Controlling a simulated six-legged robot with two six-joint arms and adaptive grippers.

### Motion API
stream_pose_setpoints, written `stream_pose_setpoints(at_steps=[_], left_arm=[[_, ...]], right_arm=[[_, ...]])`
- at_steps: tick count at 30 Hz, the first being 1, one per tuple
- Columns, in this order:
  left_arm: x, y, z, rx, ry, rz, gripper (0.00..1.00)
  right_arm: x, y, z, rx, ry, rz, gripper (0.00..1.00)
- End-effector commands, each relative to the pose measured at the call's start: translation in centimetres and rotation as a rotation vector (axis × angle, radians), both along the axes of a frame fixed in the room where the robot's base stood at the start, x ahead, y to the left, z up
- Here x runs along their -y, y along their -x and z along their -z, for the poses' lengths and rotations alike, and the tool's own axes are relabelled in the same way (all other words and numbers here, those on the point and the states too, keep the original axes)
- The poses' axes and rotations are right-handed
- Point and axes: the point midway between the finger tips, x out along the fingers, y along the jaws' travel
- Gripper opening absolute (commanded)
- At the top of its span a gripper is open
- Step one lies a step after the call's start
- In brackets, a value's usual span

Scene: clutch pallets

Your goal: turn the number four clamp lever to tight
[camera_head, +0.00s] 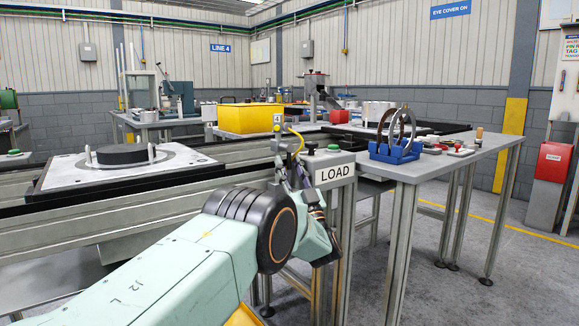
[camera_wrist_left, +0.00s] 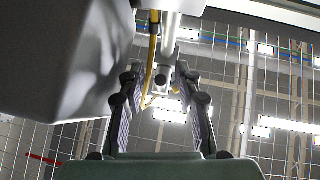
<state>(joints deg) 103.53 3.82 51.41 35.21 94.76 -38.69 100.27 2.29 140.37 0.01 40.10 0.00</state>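A grey clamp post (camera_head: 278,150) with a small tag at its top, which seems to read 4, stands at the near edge of the conveyor, left of the LOAD sign. A curved yellow piece (camera_head: 298,140) sticks out at its right; I cannot tell whether it is the lever or a cable. My left gripper (camera_head: 288,172) is just below and beside it, partly hidden by my wrist. In the left wrist view the fingers (camera_wrist_left: 160,82) are apart and point up, with a yellow strip (camera_wrist_left: 153,45) and a grey cylinder (camera_wrist_left: 170,40) beyond and between their tips. Contact is unclear. My right gripper is out of view.
The LOAD sign (camera_head: 334,173) and a green button (camera_head: 333,148) sit right of my gripper. A workbench (camera_head: 440,165) holds a blue stand (camera_head: 394,151) with rings. A pallet (camera_head: 75,180) with a black disc (camera_head: 122,154) lies on the left. A large grey body (camera_wrist_left: 60,50) fills the wrist view's left.

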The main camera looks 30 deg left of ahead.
Motion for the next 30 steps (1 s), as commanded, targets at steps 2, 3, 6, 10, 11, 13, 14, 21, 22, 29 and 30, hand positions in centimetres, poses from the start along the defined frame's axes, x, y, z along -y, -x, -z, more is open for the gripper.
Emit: stream_pose_setpoints(at_steps=[2,3,6,10,11,13,14,21,22,29,30], left_arm=[[0.6,0.2,0.6,-0.004,0.000,0.002,0.33],[1.0,0.4,1.0,-0.004,0.000,0.002,0.33],[2.1,1.2,2.3,-0.005,-0.001,0.004,0.33],[3.8,2.3,4.3,-0.005,-0.001,0.003,0.33],[4.2,2.6,4.7,-0.005,0.000,0.004,0.33],[5.0,3.1,5.6,-0.004,-0.001,0.004,0.33],[5.3,3.3,5.9,-0.003,-0.001,0.002,0.33],[7.0,4.5,7.8,-0.002,0.000,0.001,0.33],[7.1,4.5,7.9,-0.001,0.000,0.002,0.33],[7.2,4.7,8.1,0.000,0.000,0.001,0.33],[7.2,4.7,8.1,0.000,0.000,0.001,0.33]], right_arm=[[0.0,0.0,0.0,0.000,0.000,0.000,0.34],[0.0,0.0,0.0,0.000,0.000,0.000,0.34],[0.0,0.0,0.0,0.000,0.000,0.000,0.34],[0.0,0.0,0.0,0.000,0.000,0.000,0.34],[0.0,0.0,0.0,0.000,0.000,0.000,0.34],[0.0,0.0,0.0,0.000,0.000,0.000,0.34],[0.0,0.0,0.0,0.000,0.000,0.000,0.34],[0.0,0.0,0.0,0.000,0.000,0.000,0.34],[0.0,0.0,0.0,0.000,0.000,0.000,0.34],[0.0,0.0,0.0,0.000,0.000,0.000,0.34],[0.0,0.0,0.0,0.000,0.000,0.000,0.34]])
